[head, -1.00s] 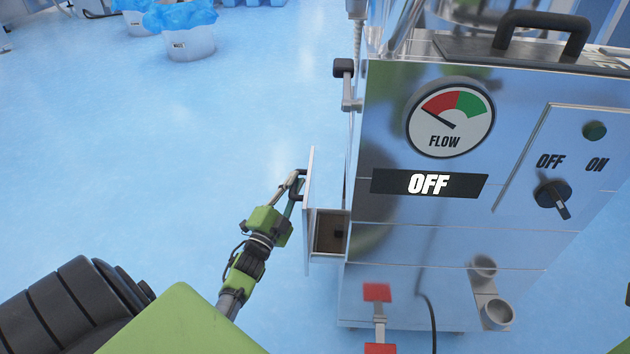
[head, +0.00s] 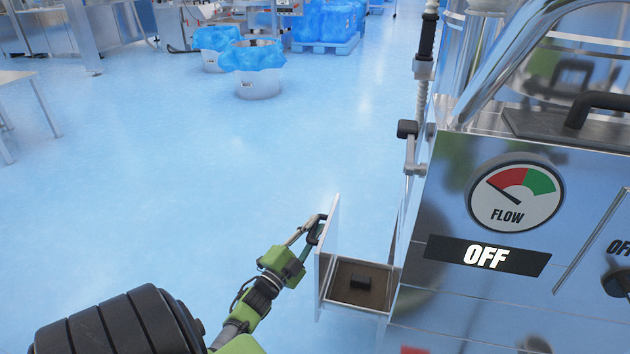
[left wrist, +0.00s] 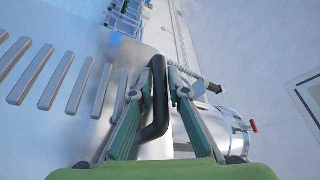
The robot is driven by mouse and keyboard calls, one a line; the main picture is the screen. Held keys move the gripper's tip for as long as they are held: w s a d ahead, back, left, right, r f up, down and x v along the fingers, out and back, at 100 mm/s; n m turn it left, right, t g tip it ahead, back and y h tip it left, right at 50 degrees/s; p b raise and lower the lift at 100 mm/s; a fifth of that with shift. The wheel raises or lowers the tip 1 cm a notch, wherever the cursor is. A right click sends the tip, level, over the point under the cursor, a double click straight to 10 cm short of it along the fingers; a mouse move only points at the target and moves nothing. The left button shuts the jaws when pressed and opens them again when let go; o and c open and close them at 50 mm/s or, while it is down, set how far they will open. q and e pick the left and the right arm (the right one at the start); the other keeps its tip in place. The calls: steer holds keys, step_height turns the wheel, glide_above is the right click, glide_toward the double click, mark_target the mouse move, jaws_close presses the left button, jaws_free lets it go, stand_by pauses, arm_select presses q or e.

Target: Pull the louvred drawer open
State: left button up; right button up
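The louvred drawer (head: 360,303) sticks out of the left side of the steel machine. Its inside shows from above, with a small black block lying in it. The slatted front (left wrist: 58,80) shows in the left wrist view. The black bar handle (left wrist: 159,100) is on that front. My left gripper (head: 315,226) is at the handle, its two fingers closed around it, one on each side, in the left wrist view (left wrist: 160,80). My right gripper is not in view.
The machine (head: 480,120) fills the right side, with a flow gauge (head: 515,193) and a display (head: 487,255) reading OFF. A lever (head: 408,145) juts from its left edge. The blue floor left of the drawer is clear. Blue-lined bins (head: 257,80) stand far off.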

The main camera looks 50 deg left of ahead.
arm_select(q)
steer(key=shift+s, duration=0.1)
steer(key=v, duration=1.2)
steer(key=shift+f, duration=0.15)
stand_by(0.4)
